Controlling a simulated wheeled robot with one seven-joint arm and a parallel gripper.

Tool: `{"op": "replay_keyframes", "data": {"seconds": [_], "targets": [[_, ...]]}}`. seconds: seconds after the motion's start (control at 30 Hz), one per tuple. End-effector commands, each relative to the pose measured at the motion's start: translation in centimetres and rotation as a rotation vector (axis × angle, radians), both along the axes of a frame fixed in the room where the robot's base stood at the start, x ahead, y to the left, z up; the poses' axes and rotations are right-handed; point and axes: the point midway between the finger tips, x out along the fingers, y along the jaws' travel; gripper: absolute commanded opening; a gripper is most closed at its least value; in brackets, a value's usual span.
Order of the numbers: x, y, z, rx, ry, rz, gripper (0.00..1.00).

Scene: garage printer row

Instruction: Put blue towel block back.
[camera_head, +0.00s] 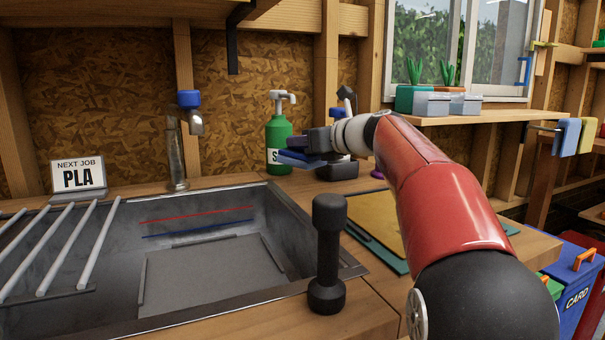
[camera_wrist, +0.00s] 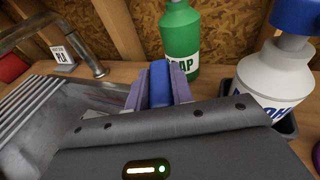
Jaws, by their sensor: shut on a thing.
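My gripper (camera_head: 300,150) is shut on a blue block (camera_head: 297,160), holding it above the counter by the sink's back right corner. In the wrist view the blue block (camera_wrist: 159,83) stands up between the two greyish-purple fingers (camera_wrist: 160,92); its lower part is hidden by the gripper body. At the far right of the head view, a blue block (camera_head: 567,137) and a yellow one (camera_head: 588,135) hang side by side at a rail below the window shelf.
A green soap bottle (camera_head: 279,140) stands just behind my gripper. A white bottle (camera_wrist: 270,82) stands in a dark tray at right. The metal sink (camera_head: 205,265) with rods lies left. A black dumbbell-shaped thing (camera_head: 327,255) stands at its right edge. A yellow board (camera_head: 372,222) lies right.

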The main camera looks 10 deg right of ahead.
Motion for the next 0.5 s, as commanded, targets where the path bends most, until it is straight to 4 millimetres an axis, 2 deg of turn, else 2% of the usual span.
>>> {"op": "replay_keyframes", "data": {"seconds": [0.17,0.33,0.5], "targets": [[0.0,0.0,-1.6,0.0,0.0,0.0,0.0],[0.0,0.0,-4.3,0.001,0.001,0.0,0.0],[0.0,0.0,-5.1,0.0,-0.002,0.0,0.0]]}}
